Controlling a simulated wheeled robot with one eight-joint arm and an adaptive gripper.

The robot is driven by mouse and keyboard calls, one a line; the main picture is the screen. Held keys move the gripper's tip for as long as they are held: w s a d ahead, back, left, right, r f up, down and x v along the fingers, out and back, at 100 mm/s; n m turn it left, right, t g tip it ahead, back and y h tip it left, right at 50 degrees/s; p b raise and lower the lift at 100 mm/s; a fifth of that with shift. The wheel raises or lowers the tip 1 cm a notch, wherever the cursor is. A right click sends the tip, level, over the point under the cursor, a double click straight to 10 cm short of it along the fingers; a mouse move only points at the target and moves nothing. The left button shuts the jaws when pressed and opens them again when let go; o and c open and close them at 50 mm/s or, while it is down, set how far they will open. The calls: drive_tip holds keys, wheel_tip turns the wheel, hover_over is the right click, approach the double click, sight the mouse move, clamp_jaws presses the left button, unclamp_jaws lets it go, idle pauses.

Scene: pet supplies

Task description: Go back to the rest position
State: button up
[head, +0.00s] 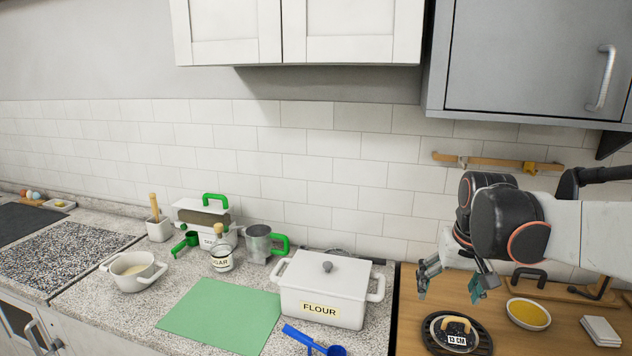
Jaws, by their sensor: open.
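My gripper (449,283) hangs at the end of my arm, which reaches in from the right side of the head view. Its fingers are spread apart with nothing between them. It is above the wooden counter (412,312), over and slightly behind a dark round lid or pan marked "13 CM" (452,334) with a tan handle. The fingers look apart from the lid, though the exact height is hard to tell. A white box labelled FLOUR (322,284) stands to the left of the gripper, with its lid on.
A bowl of yellow food (528,314) and white stacked squares (601,331) lie on the right. A blue scoop (314,341), green mat (222,315), sugar jar (221,256), metal cup (259,244) and white pot (133,271) occupy the speckled counter. Cabinets (535,60) hang above.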

drive_tip(key=s+a+f+t+b, duration=0.1)
drive_tip(key=s+a+f+t, duration=0.1)
drive_tip(key=s, duration=0.7)
drive_tip(key=s+a+f+n+t+b, duration=0.1)
drive_tip(key=s+a+f+t+b, duration=0.1)
drive_tip(key=s+a, duration=0.3)
drive_tip(key=s+f, duration=0.1)
drive_tip(key=s, duration=0.3)
drive_tip(key=shift+s+n, duration=0.3)
drive_tip(key=shift+s, duration=0.1)
drive_tip(key=shift+o, duration=0.9)
drive_tip(key=shift+s+f, duration=0.2)
drive_tip(key=shift+s, duration=0.1)
drive_tip(key=shift+w, duration=0.1)
